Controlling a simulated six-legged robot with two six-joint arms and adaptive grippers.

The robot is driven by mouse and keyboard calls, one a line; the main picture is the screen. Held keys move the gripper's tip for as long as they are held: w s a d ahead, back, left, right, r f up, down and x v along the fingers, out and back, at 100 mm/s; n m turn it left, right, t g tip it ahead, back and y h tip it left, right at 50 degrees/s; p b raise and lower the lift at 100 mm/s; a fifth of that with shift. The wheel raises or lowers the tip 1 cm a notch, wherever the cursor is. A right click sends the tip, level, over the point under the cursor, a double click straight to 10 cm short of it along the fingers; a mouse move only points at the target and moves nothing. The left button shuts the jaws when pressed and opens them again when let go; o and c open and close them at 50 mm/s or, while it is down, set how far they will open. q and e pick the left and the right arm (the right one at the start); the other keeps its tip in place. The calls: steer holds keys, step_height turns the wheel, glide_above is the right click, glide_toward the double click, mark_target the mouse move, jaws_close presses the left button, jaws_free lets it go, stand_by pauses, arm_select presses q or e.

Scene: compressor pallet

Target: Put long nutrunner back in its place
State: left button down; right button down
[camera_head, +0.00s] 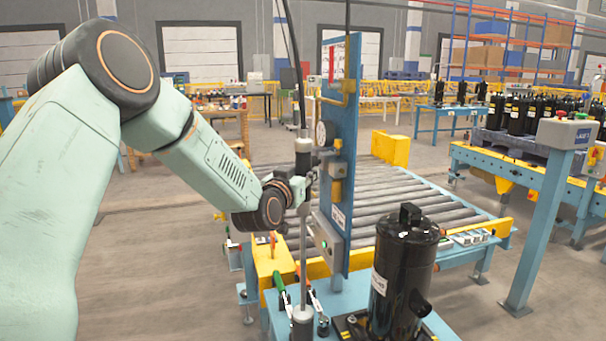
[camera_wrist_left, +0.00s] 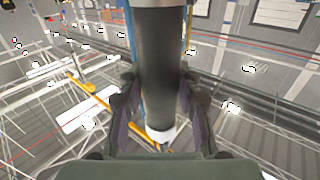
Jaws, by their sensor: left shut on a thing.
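The long nutrunner (camera_head: 303,158) is an upright grey tool with a long thin shaft, hanging below a dark cable in the head view. My left gripper (camera_head: 303,186) is shut around its upper body, beside the blue post. In the left wrist view the dark cylindrical body of the nutrunner (camera_wrist_left: 160,62) stands between the two fingers (camera_wrist_left: 158,112), with a pale band at its lower end. The shaft runs down to a thicker grey end (camera_head: 302,322) near the bottom edge of the head view. My right gripper is not in view.
A black compressor (camera_head: 402,268) stands at lower right on a blue bench. A roller conveyor (camera_head: 385,190) lies behind. Open floor is at left.

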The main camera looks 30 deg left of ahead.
arm_select(q)
steer(key=shift+r, duration=0.15)
steer(key=c, duration=1.4)
jaws_free()
steer(key=o, duration=0.5)
steer(key=shift+s, duration=0.15)
steer(key=shift+o, duration=0.3)
steer(key=shift+f, duration=0.45)
steer(key=s+d, duration=0.2)
steer(key=s, duration=0.9)
steer(key=shift+s+d+r, duration=0.15)
steer(key=shift+s+r, duration=0.1)
